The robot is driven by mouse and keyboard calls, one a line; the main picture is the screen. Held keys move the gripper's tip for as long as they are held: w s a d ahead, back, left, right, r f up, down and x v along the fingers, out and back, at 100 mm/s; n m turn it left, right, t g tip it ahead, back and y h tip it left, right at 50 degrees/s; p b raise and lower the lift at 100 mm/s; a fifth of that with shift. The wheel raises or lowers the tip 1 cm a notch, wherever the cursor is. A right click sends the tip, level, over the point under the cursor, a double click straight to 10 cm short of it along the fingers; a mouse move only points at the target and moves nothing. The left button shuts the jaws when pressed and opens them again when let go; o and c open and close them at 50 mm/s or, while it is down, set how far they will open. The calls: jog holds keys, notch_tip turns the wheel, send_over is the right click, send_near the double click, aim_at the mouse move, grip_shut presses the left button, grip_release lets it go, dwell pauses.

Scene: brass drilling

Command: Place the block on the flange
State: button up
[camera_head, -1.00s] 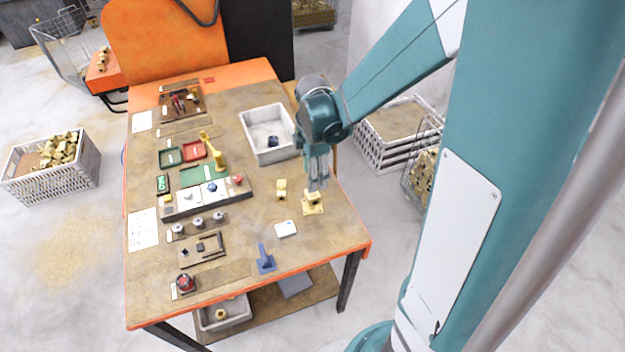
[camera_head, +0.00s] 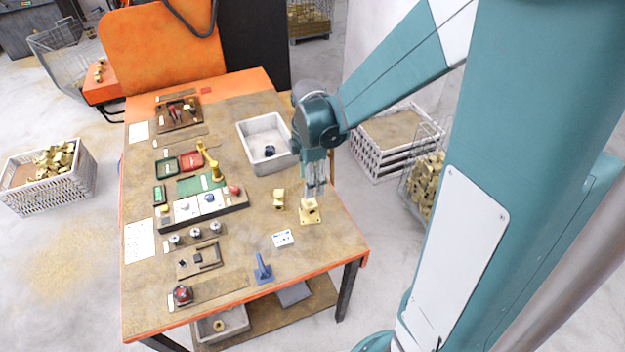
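A brass piece with a square, flat base (camera_head: 310,216) stands at the right side of the table; it looks like the flange. A blocky brass part shows on top of it, directly below my gripper (camera_head: 314,194). A second small brass piece (camera_head: 279,199) stands upright just to the left, apart from my gripper. I cannot tell for sure which one is the block. My gripper points down, its fingertips at or just above the top of the flange piece. The fingers are too small to tell whether they are open or shut on the brass part.
A grey-white bin (camera_head: 283,168) with a dark item stands behind my gripper. A white box (camera_head: 283,238) and a blue stand (camera_head: 262,268) are in front. A fixture tray (camera_head: 203,208) with knobs lies to the left. The table's right edge is close.

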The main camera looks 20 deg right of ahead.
jog(key=s+a+r+m+t, duration=0.3)
jog(key=s+r+m+t, duration=0.4)
jog(key=s+r+m, duration=0.9)
jog(key=shift+r+m, duration=1)
jog(key=shift+r, duration=0.35)
jog(key=shift+s+f, duration=0.1)
notch_tip(320, 180, down, 8)
jog(key=b, duration=0.8)
jog(key=shift+f, duration=0.15)
dwell(0.6)
